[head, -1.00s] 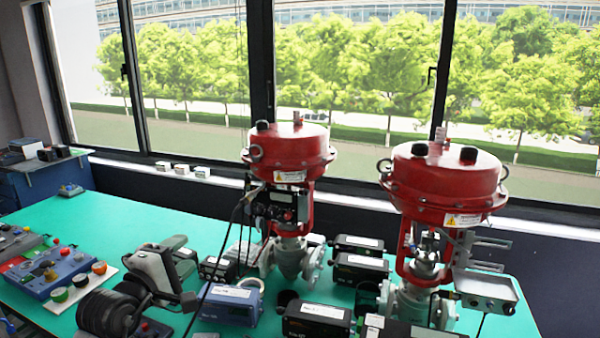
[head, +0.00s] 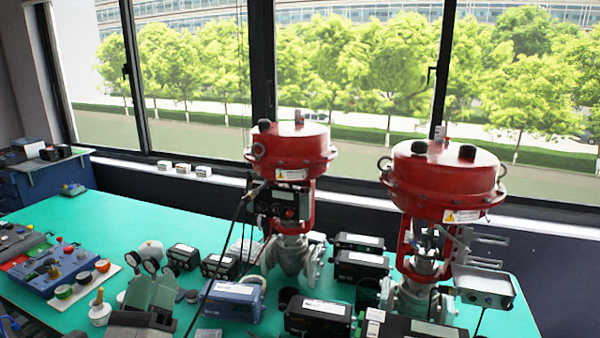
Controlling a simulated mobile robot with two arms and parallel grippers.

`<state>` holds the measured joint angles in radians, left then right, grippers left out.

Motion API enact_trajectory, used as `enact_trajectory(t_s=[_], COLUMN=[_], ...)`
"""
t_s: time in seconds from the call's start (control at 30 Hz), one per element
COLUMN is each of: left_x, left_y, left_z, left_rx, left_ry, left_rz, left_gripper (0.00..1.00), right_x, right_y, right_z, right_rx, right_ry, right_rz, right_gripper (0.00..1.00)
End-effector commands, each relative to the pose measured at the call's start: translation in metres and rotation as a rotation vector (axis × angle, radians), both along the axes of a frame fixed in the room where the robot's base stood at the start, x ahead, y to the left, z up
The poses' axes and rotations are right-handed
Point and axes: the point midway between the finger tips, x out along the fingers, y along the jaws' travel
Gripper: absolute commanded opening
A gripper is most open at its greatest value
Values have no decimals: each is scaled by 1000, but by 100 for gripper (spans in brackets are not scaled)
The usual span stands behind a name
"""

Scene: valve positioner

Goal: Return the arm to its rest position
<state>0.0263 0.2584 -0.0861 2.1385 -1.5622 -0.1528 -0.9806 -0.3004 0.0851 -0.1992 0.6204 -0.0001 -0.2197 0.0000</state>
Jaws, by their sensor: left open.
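My left gripper (head: 152,284) is at the lower left of the head view, low over the front of the green table. My right gripper is not in view. Two red valve actuators on grey valve bodies stand on the table: one in the middle (head: 291,151) and a larger one at the right (head: 444,182). My left gripper is apart from both, to their left.
A blue control box (head: 55,272) with knobs lies left of my gripper. Small gauges (head: 150,252), a brass-topped fitting (head: 100,308) and several labelled boxes (head: 233,302) lie around it. Windows close off the back.

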Motion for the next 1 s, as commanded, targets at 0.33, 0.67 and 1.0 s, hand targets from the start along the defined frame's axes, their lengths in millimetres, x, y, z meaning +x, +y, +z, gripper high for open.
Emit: enact_trajectory(t_s=[0.33, 0.67, 1.0], left_x=[-86, -193, -240], left_y=[54, 2, -32], left_z=[-161, -260, -314], left_rx=[-1609, -2382, -2585], left_ry=[350, 616, 743], left_rz=[131, 617, 957], left_gripper=[50, 50, 50], right_x=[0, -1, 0], right_y=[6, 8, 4], right_z=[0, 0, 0], right_rx=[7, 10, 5], right_ry=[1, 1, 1], right_rz=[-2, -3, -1], right_gripper=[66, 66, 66])
